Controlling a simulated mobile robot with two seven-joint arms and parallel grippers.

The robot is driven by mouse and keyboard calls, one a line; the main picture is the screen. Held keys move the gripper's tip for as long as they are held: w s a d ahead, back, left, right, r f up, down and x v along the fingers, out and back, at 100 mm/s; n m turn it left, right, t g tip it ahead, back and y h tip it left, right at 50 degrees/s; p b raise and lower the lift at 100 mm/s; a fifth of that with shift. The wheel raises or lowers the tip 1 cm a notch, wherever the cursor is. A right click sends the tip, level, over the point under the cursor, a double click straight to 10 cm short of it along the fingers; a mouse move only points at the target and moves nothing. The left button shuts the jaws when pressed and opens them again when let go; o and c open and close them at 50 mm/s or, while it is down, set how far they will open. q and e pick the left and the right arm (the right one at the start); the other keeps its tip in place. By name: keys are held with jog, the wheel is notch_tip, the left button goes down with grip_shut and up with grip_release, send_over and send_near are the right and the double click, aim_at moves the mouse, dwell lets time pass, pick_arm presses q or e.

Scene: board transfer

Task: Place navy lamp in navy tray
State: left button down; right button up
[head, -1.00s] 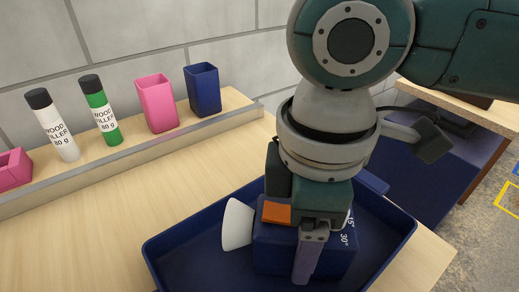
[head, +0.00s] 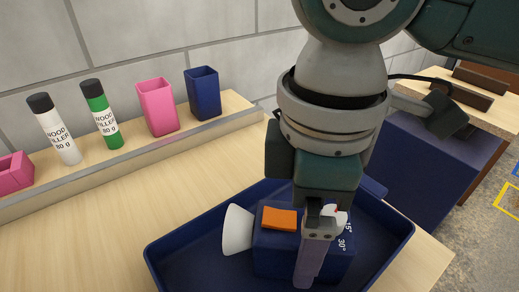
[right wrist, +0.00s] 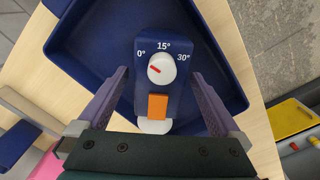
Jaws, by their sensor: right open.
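The navy lamp (head: 275,245) is a navy block with a white cone at one end, an orange button on top and a white dial marked 0°, 15° and 30°. It lies inside the navy tray (head: 178,245), within the tray's walls. The lamp (right wrist: 180,100) and tray (right wrist: 75,55) also show in the right wrist view. My right gripper (right wrist: 161,82) is open, with a finger on each side of the lamp and gaps visible. In the head view the right gripper (head: 307,270) hides part of the lamp. My left gripper is not in view.
A back shelf holds a pink cup (head: 157,106), a navy cup (head: 203,92), a white bottle (head: 55,130), a green-bodied bottle (head: 101,115) and a pink container (head: 14,172). The wooden table (head: 95,245) is clear left of the tray.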

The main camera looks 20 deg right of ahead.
notch_tip(320, 180, up, 9)
jog(key=shift+r+p, duration=0.1)
jog(key=shift+p, duration=0.55)
